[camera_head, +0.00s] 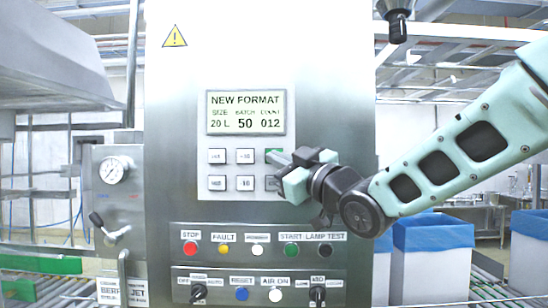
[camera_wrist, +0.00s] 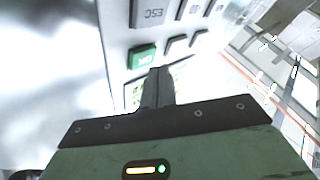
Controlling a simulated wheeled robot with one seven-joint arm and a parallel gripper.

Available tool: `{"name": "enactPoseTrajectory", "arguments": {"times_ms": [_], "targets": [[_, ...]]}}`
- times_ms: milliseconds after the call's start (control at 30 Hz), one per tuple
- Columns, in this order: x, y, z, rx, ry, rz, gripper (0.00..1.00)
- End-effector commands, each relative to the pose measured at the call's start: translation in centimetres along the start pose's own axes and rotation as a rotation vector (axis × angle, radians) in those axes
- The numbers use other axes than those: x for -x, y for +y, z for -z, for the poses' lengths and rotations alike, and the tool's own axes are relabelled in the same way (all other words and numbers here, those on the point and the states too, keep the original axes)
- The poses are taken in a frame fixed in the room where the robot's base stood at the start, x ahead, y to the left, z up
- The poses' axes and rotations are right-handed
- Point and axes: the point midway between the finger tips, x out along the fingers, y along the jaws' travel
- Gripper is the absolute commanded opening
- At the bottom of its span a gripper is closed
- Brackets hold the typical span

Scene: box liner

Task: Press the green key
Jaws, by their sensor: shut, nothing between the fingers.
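The green key (camera_wrist: 142,56) is on the keypad of the steel panel, with letters too blurred to read. In the head view the green key (camera_head: 271,152) shows only in part, behind my gripper's fingers. My gripper (camera_head: 270,156) is shut and empty, its fingertips pointing at the panel right by the key. In the wrist view my gripper's tips (camera_wrist: 160,72) appear just beside the green key's lower right. I cannot tell whether they touch it. A display (camera_head: 246,113) above the keypad reads NEW FORMAT, 20 L, 50, 012.
Grey keys (camera_head: 245,156) sit left of the green one. Below are coloured buttons, including a red STOP (camera_head: 190,248) and a green START (camera_head: 291,249). A gauge (camera_head: 114,170) is at left. Blue-lined boxes (camera_head: 432,250) stand at right.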

Motion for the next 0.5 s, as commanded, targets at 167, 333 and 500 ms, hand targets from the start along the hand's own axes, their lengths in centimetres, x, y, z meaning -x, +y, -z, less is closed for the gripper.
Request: {"name": "enactPoseTrajectory", "arguments": {"times_ms": [167, 333, 500], "targets": [[0.00, 0.00, 0.00, 0.000, 0.000, 0.000, 0.00], [-0.03, 0.02, -0.05, 0.000, 0.000, 0.000, 0.00], [-0.33, 0.22, -0.40, 0.000, 0.000, -0.001, 0.00]]}}
